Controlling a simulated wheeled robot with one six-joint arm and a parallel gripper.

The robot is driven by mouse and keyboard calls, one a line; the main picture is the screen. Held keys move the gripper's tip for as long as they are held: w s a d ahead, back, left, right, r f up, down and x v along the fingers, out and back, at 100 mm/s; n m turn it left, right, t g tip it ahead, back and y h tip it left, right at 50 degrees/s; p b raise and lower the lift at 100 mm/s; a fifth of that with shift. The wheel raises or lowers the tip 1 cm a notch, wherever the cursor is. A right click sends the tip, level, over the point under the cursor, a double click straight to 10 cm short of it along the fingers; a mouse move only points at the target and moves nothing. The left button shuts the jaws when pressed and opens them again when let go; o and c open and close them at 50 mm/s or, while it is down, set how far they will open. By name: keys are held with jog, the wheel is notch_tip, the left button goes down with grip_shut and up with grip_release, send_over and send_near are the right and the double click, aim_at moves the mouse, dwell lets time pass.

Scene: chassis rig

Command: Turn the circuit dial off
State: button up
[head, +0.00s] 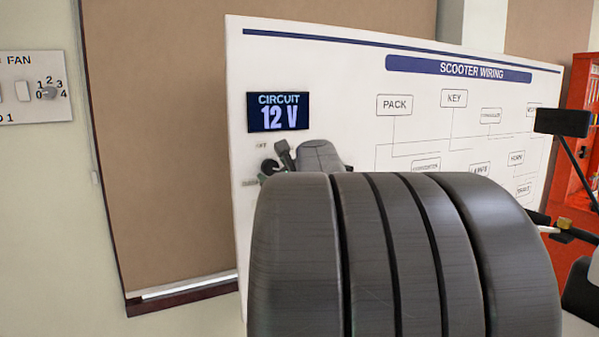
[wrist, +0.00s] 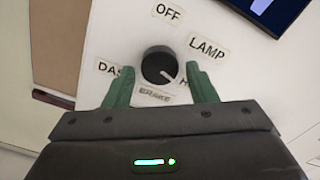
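The circuit dial (wrist: 159,64) is a round black knob on the white board in the wrist view. Its white mark points to the lower right, toward a label starting with H that is partly hidden by a finger. The labels OFF, LAMP, BRAKE and DAS (cut off by a finger) stand around it, with OFF above. My gripper (wrist: 158,68) is open, its two green fingers on either side of the knob with gaps. I cannot tell how deep they reach. In the head view the dial (head: 268,166) shows small beside my gripper, and my arm hides much nearby.
A circuit display (head: 278,112) above the dial reads 12 V. The white scooter wiring board (head: 470,95) stands behind my arm. A fan panel (head: 35,88) is on the wall at left. A red cabinet (head: 577,110) stands at far right.

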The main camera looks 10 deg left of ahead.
jog(key=c, duration=0.7)
jog(key=shift+c, duration=0.2)
jog(key=n+b, duration=0.7)
jog(key=n, duration=0.2)
jog(key=shift+f, duration=0.15)
jog(key=n+b, duration=0.5)
jog(key=n, duration=0.1)
jog(key=shift+n, duration=0.3)
jog(key=n+b, duration=0.2)
jog(key=n, duration=0.1)
jog(key=n+b, duration=0.2)
jog(key=shift+r, duration=0.25)
jog(key=shift+n, duration=0.3)
